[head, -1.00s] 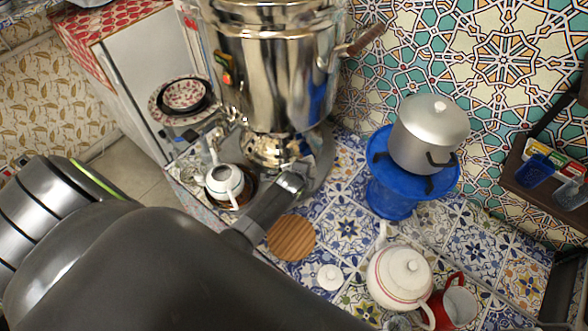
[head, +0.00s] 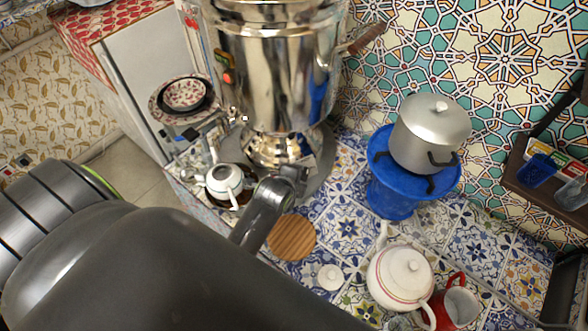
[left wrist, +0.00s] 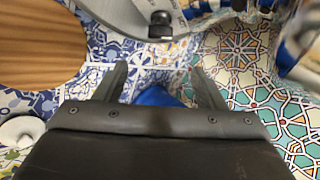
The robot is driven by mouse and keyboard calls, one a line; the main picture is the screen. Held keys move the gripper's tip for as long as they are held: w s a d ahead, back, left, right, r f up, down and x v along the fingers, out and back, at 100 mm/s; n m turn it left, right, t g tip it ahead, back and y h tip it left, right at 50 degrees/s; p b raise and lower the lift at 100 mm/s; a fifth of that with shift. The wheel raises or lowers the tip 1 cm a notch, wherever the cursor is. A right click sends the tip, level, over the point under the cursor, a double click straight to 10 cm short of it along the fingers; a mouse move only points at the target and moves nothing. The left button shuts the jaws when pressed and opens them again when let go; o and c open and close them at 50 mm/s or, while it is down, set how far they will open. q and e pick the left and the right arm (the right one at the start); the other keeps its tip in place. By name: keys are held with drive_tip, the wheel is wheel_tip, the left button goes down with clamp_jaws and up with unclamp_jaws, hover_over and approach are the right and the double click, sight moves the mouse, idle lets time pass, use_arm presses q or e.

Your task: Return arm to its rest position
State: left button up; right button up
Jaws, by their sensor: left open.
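My left arm crosses the lower left of the head view, and its gripper (head: 298,172) is in front of the silver samovar (head: 268,75), close to its base. In the left wrist view the two fingers of the left gripper (left wrist: 160,85) are apart with nothing held between them. A small white teapot (head: 223,178) sits left of my gripper, apart from it. A white teapot with red bands (head: 402,272) stands on the tiled counter at lower right. My right gripper is not in view.
A round wooden board (head: 291,238) and a white lid (head: 330,277) lie near my wrist. A blue stand (head: 390,196) holds a grey pot (head: 430,135) to the right. A red jug (head: 458,303) stands beside the larger teapot. Patterned bowls (head: 185,95) are upper left.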

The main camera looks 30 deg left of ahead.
use_arm(q)
drive_tip(key=shift+s+r, duration=0.4)
idle(0.3)
drive_tip(key=s+a+r+n+g, duration=0.2)
drive_tip(key=s+a+r+n, duration=0.1)
drive_tip(key=s+n, duration=0.65)
drive_tip(key=s+a+r+n+g, duration=0.25)
drive_tip(key=s+n, duration=0.35)
drive_tip(key=s, duration=0.7)
wheel_tip(320, 180, down, 32)
drive_tip(key=a+g+b, duration=0.1)
drive_tip(key=g+b, duration=0.1)
drive_tip(key=b, duration=0.6)
drive_tip(key=s+f+b, duration=0.2)
drive_tip(key=s+f, duration=0.5)
drive_tip(key=f, duration=0.3)
drive_tip(key=s+d+f+b, duration=0.1)
drive_tip(key=s+f+b, duration=0.2)
drive_tip(key=s+f, duration=0.5)
wheel_tip(320, 180, down, 3)
drive_tip(key=shift+s+f+n+g, duration=0.1)
drive_tip(key=shift+s+n+g, duration=0.2)
drive_tip(key=shift+n+g, duration=0.05)
